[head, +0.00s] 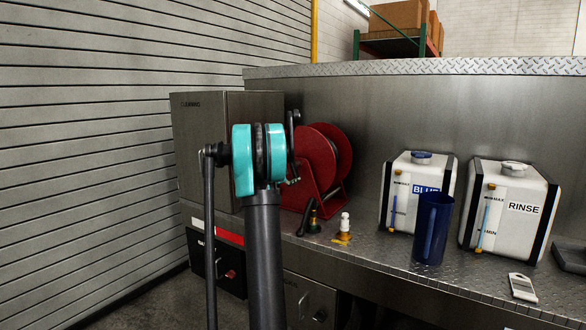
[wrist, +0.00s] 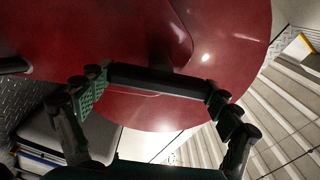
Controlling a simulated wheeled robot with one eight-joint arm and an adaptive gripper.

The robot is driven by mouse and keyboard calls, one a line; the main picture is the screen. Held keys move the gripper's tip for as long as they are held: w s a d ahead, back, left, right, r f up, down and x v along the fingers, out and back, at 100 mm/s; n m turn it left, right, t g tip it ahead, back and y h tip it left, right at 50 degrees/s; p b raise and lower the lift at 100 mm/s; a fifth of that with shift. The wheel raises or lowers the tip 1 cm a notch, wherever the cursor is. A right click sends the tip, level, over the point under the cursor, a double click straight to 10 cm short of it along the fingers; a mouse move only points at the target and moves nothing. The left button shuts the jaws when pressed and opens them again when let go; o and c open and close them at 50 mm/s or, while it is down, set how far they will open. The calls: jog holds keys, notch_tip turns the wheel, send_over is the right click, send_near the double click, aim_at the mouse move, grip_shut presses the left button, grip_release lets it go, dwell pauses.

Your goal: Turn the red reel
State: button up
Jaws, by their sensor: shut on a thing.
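The red reel (head: 335,152) stands on the metal deck in the head view, beside the steel cabinet, its left part hidden behind my arm. In the wrist view the red reel (wrist: 235,35) fills the upper picture as a large glossy disc. A dark bar-like handle (wrist: 160,80) lies across the front of the disc. My gripper (wrist: 156,96) has one green-padded finger at each end of this handle and is shut on it. In the head view my arm's teal joint hides most of my gripper.
A steel cabinet (head: 190,140) stands left of the reel. Small nozzles, including one with a white top (head: 345,222), sit right of it. A blue pitcher (head: 433,230), the BLUE tank (head: 405,180) and the RINSE tank (head: 510,205) stand farther right on the deck.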

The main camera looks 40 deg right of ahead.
jog(key=shift+m, duration=1.1)
jog(key=o, duration=1.4)
jog(key=shift+f, duration=0.1)
jog(key=shift+o, duration=0.2)
jog(key=v, duration=1.2)
jog(key=shift+c, duration=0.6)
